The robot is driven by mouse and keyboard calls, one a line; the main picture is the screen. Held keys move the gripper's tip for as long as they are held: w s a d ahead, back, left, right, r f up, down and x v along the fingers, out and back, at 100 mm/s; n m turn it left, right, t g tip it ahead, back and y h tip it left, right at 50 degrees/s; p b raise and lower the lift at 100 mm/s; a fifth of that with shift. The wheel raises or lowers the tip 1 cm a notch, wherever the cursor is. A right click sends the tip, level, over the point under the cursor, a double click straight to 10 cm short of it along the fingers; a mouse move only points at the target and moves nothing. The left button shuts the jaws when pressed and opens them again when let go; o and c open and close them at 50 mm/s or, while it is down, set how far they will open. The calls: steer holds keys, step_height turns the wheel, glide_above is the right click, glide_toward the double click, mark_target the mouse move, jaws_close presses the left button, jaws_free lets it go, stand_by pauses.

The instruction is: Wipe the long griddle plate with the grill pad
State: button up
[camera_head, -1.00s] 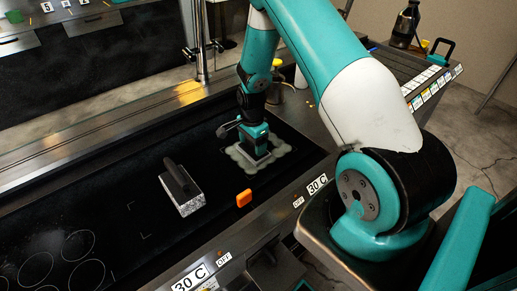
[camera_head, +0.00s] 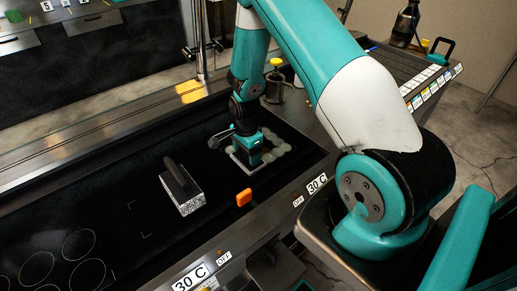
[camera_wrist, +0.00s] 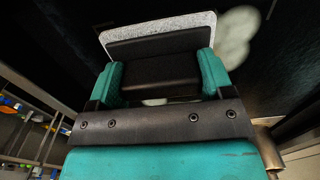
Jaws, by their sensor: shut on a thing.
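My gripper (camera_head: 246,153) is shut on the black handle (camera_wrist: 155,72) of the grill pad, one finger at each end of it. The pad's pale speckled plate (camera_wrist: 165,30) shows beyond the handle in the wrist view. In the head view the pad (camera_head: 236,161) lies low at the griddle surface, partly hidden by my gripper; I cannot tell exact contact. The long griddle plate (camera_head: 110,190) is black. Pale round residue spots (camera_head: 276,150) lie on it just right of the pad, and also show in the wrist view (camera_wrist: 237,35).
A speckled grey block with a black handle (camera_head: 182,190) stands on the plate to the left. A yellow-topped container (camera_head: 275,80) stands behind. The plate's left part is largely clear, with white outline circles.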

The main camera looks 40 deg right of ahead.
steer(key=shift+s+d+r, duration=0.1)
steer(key=shift+d, duration=1.15)
steer(key=shift+s+d, duration=0.1)
steer(key=shift+d, duration=1.15)
steer(key=shift+s+d+f+b, duration=0.1)
steer(key=shift+d+b, duration=0.1)
steer(key=shift+d, duration=1.05)
steer(key=shift+s+d+f+b, duration=0.1)
steer(key=shift+d+b, duration=0.05)
steer(key=shift+d, duration=1.05)
steer(key=shift+d, duration=0.1)
steer(key=shift+s+d, duration=0.15)
steer(key=shift+d, duration=1.35)
steer(key=shift+a+r, duration=0.1)
